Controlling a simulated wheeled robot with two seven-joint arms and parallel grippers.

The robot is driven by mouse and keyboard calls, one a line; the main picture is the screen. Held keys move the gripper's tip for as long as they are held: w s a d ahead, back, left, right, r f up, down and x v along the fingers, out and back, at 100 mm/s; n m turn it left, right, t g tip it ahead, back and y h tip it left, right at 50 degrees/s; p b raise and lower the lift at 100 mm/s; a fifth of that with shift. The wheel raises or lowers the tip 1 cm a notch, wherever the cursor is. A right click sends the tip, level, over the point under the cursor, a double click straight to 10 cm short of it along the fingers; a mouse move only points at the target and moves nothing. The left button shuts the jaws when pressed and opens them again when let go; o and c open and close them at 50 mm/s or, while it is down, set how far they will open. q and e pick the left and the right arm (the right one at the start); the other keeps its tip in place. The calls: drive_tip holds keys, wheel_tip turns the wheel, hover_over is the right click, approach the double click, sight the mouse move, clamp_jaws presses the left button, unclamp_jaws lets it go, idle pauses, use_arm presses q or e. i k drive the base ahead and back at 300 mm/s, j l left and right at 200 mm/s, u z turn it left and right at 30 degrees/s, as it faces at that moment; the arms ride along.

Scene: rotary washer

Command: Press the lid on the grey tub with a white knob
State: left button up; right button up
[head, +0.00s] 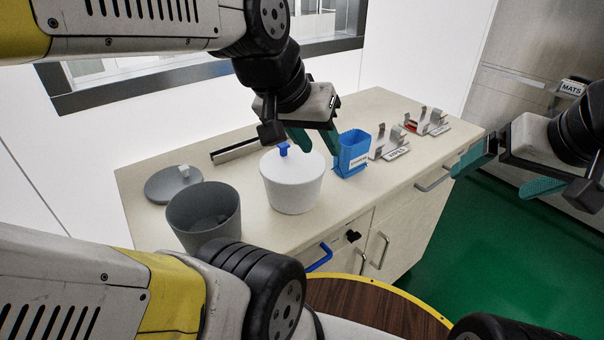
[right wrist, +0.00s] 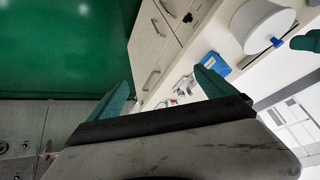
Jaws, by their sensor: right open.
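The grey tub (head: 187,226) stands open on the counter at the left, its inside empty as far as I see. A grey round lid (head: 160,188) with a white knob (head: 184,171) lies on the counter just behind it, apart from the tub. My left gripper (head: 316,146) is over the counter to the right of the tub, above the white tub's right side. Its teal fingers are apart, with nothing seen between them. My right gripper (head: 494,179) is open and empty, off the counter's right end over the green floor; its fingers also show in the right wrist view (right wrist: 163,92).
A white tub (head: 292,190) with a blue-knobbed lid stands beside the grey tub. A blue box (head: 353,155) and metal holders (head: 389,148) stand further right. A dark strip (head: 234,146) lies behind. Handles (head: 320,258) jut from the counter front.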

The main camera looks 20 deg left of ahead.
sight(162, 186)
drive_tip(key=u, duration=1.85)
